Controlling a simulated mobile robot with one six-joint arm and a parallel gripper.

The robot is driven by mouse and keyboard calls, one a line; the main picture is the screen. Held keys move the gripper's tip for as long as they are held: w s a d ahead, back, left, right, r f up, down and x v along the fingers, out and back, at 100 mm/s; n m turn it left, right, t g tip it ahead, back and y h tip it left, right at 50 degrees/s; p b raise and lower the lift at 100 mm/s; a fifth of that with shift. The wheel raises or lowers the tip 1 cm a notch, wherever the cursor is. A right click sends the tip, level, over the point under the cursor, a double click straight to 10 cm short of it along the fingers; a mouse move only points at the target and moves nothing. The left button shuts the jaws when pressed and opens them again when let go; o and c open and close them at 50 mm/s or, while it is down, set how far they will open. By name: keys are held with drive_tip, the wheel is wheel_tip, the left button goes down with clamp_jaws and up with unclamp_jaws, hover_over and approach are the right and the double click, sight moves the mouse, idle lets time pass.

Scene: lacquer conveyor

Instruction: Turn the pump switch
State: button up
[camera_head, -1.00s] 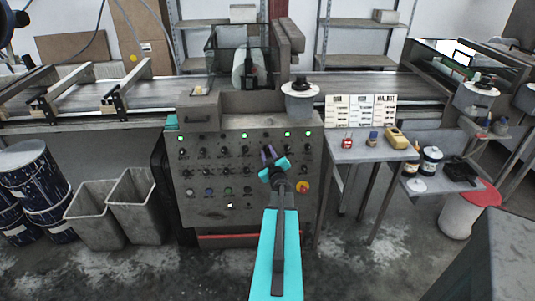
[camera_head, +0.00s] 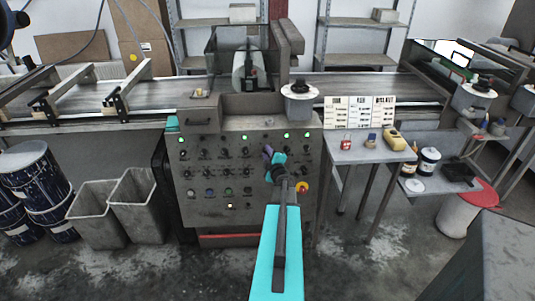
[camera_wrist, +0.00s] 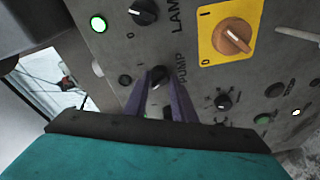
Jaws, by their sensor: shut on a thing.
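The pump switch (camera_wrist: 158,76) is a small black rotary knob with a white mark on the grey control panel. The word PUMP is printed beside it in the wrist view. My gripper (camera_wrist: 157,80) has its two purple fingers on either side of the knob and is shut on it. In the head view, my gripper (camera_head: 267,153) is against the right half of the control panel (camera_head: 215,212). My gripper and wrist hide the pump switch there.
A lamp knob (camera_wrist: 143,12) and an orange rotary switch on a yellow plate (camera_wrist: 232,37) are close by. A small black knob (camera_wrist: 223,102) is to the right. A side table (camera_head: 350,152) with small jars stands right of the panel.

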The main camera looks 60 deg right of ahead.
idle(0.3)
drive_tip(key=o, duration=1.1)
drive_tip(key=shift+c, duration=0.2)
drive_tip(key=shift+s+a, duration=0.1)
drive_tip(key=shift+s, duration=0.05)
drive_tip(key=p+v, duration=0.4)
drive_tip(key=v, duration=0.9)
drive_tip(key=shift+s+a+r, duration=0.1)
drive_tip(key=shift+s+a, duration=0.05)
idle(0.5)
